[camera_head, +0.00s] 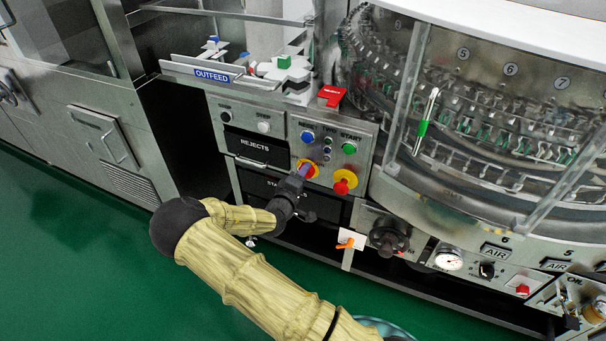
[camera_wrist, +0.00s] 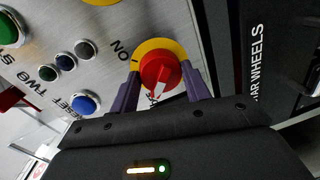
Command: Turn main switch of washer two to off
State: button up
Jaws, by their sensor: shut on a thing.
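The main switch (camera_wrist: 158,70) of washer two is a red knob with a white mark on a yellow round plate. The word ON is printed beside the plate in the wrist view. My gripper (camera_wrist: 161,77) has one purple finger on each side of the knob and is shut on it. The white mark faces toward my gripper's palm. In the head view my gripper (camera_head: 301,170) reaches the left yellow-ringed switch (camera_head: 313,171) on the panel marked TWO, and covers part of it.
A red push button (camera_head: 341,187) on a yellow ring sits just right of the switch. A blue button (camera_head: 307,136) and a green button (camera_head: 349,147) are above. A black valve knob (camera_head: 389,240) and an orange-handled part (camera_head: 345,243) stand lower right. Green floor is open at left.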

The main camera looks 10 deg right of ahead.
jog(key=shift+a, duration=0.1)
dwell(0.3)
jog(key=o, duration=1)
jog(key=p+v, duration=0.1)
jog(key=v, duration=1.6)
jog(key=shift+s+p, duration=0.2)
jog(key=shift+p, duration=0.1)
jog(key=shift+a+f, duration=0.1)
